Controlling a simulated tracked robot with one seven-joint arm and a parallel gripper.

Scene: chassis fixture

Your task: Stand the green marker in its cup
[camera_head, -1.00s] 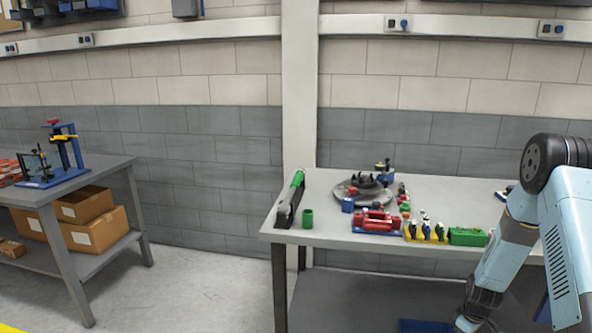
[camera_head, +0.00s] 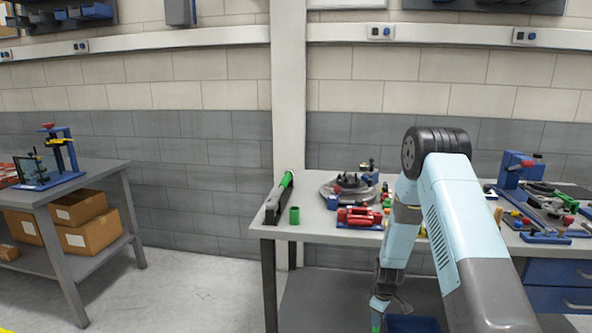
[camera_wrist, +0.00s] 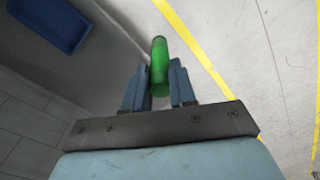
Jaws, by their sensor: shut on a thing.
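My gripper (camera_wrist: 158,72) is shut on the green marker (camera_wrist: 159,58), which sticks out between the two blue fingers in the wrist view. A small green cup (camera_head: 294,215) stands upright near the left front corner of the bench top. It is up and to the left of my gripper, well apart from it. Its inside is hard to see.
A long tool with a green handle (camera_head: 279,197) lies beside the cup. A red clamp-like item (camera_head: 359,216) and a round turntable (camera_head: 348,190) stand to its right. A blue bin (camera_wrist: 52,22) is below the bench. My arm hides part of the bench top.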

